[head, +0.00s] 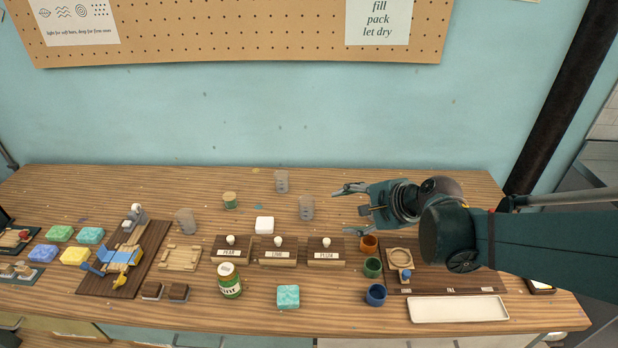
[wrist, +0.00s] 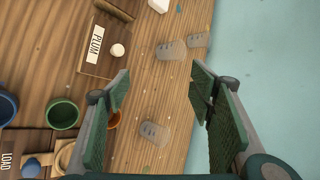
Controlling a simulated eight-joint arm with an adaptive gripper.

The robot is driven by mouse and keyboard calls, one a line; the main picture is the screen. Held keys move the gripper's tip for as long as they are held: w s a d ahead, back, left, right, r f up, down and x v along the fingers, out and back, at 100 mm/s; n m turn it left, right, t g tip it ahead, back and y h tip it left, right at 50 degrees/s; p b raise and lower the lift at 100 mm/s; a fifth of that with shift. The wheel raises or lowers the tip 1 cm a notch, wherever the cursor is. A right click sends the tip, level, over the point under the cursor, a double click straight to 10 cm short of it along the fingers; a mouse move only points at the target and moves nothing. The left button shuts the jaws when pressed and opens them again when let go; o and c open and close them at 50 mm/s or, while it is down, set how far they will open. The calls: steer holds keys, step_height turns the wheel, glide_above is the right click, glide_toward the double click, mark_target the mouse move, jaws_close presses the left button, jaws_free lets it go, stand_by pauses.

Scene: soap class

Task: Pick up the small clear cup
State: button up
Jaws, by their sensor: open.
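Several clear cups with faint marks stand on the wooden table (head: 150,190). In the head view one clear cup (head: 281,181) is at the back, another (head: 306,207) is in front of it, and a third (head: 185,221) is further left. The wrist view shows a clear cup (wrist: 153,131) between the fingers in the picture and two more (wrist: 171,49) (wrist: 198,41) beyond the fingertips. The one between the fingers seems hidden behind my gripper in the head view. My gripper (head: 340,208) is open and empty, right of the back cups, and its jaws show in the wrist view (wrist: 160,82).
Orange (head: 368,244), green (head: 373,267) and blue (head: 376,295) cups line the dark board (head: 440,285). A white tray (head: 458,309) lies at the front right. The back left table is clear.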

mark_target(300, 199)
steer(key=shift+w+a+f+m+t+y, duration=0.2)
steer(key=shift+w+a+f+m+y, duration=0.8)
steer(key=shift+w+f+m, duration=0.7)
steer(key=shift+w+a+f+m+t+y, duration=0.2)
steer(key=shift+w+a+f+m+y, duration=0.95)
steer(key=shift+w+m, duration=0.9)
steer(key=shift+w+a+f+m+t+y, duration=0.2)
steer(key=shift+w+a+f+m+y, duration=0.55)
steer(key=shift+w+f+m, duration=1.1)
steer(key=shift+a+r, duration=0.1)
steer(key=shift+b+x, duration=0.45)
steer(key=shift+x, duration=0.75)
steer(key=shift+a, duration=0.15)
steer(key=shift+b+x, duration=0.8)
steer(key=shift+x, duration=1.65)
steer(key=shift+w+r, duration=0.1)
steer(key=shift+r, duration=0.1)
steer(key=c, duration=0.8)
